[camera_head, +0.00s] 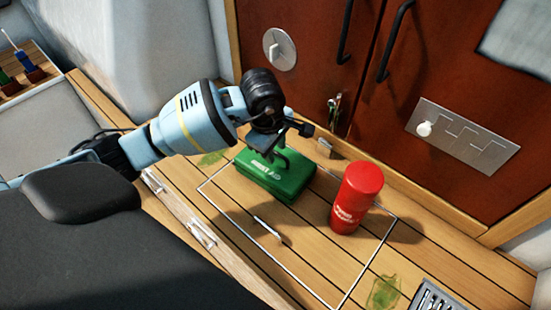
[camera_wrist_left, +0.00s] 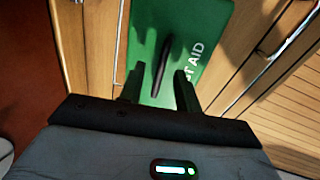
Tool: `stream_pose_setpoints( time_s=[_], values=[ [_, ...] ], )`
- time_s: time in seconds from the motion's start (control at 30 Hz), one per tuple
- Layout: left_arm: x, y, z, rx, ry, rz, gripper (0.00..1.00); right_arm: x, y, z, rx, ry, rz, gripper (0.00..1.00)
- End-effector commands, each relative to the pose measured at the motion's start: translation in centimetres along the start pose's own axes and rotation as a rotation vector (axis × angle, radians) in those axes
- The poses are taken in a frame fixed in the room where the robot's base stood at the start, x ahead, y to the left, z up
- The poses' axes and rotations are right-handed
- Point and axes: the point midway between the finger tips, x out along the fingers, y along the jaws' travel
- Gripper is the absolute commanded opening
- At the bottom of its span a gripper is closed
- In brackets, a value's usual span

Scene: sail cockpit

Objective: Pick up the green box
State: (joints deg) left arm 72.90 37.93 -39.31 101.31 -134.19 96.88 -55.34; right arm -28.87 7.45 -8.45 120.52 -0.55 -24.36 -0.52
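The green first-aid box (camera_head: 285,183) lies flat on the wooden floor, with white lettering on its lid and a dark handle. It also fills the upper middle of the left wrist view (camera_wrist_left: 205,40). My left gripper (camera_head: 272,152) is right above the box, pointing down at it. In the left wrist view its two fingers (camera_wrist_left: 159,88) stand apart, with the dark handle (camera_wrist_left: 163,66) showing between and just beyond them. I cannot tell whether the fingers touch the handle. My right gripper is in neither view.
A red cylinder (camera_head: 356,199) stands upright just right of the box. Dark red cabinet doors (camera_head: 455,90) with black handles rise behind. A white-outlined hatch with a small handle (camera_head: 268,230) lies in front of the box. A grate (camera_head: 437,297) is at lower right.

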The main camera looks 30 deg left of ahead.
Motion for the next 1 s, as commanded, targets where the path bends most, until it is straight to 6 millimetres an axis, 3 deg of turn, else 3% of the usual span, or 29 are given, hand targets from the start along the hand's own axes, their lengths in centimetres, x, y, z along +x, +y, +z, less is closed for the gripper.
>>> stream_pose_setpoints(
  time_s=[0.1, 0.37, 0.6, 1.0],
  values=[
    [0.87, 0.00, 0.01, 0.001, 0.000, 0.000, 0.33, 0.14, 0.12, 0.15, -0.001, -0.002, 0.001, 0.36],
    [0.91, 0.03, -0.01, 0.001, 0.000, 0.002, 0.32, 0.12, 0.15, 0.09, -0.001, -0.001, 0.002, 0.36],
    [0.90, 0.02, -0.02, 0.001, 0.001, 0.001, 0.01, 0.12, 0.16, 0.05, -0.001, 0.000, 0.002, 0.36],
    [0.90, 0.02, -0.03, 0.001, 0.001, 0.001, 0.00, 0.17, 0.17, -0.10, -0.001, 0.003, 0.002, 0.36]
  ],
)
